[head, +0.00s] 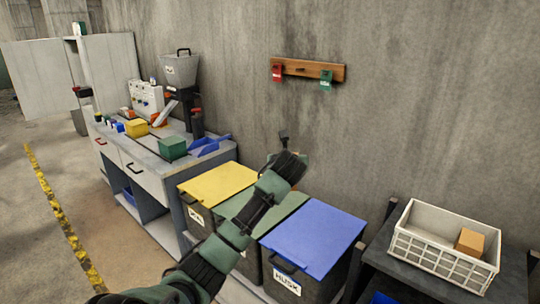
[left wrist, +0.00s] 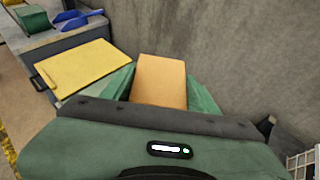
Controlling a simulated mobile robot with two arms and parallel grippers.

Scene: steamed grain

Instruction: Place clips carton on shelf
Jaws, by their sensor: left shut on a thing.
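My left gripper (head: 288,160) is held up in front of the wall, above the lidded bins. In the left wrist view its green fingers are shut on a plain tan carton (left wrist: 160,78), one finger on each side. In the head view this carton is mostly hidden behind my gripper and wrist. No label shows on it, so I cannot tell whether it is the clips carton. Another small tan carton (head: 470,242) sits in a white crate (head: 440,256) at the right. My right gripper is not in view.
The crate stands on a dark rack (head: 382,264). Bins with yellow (head: 215,184) and blue (head: 312,238) lids stand below my arm. A workbench (head: 150,148) with a hopper and small tubs is at the left. A pale cabinet (head: 108,62) with open doors stands at the back left.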

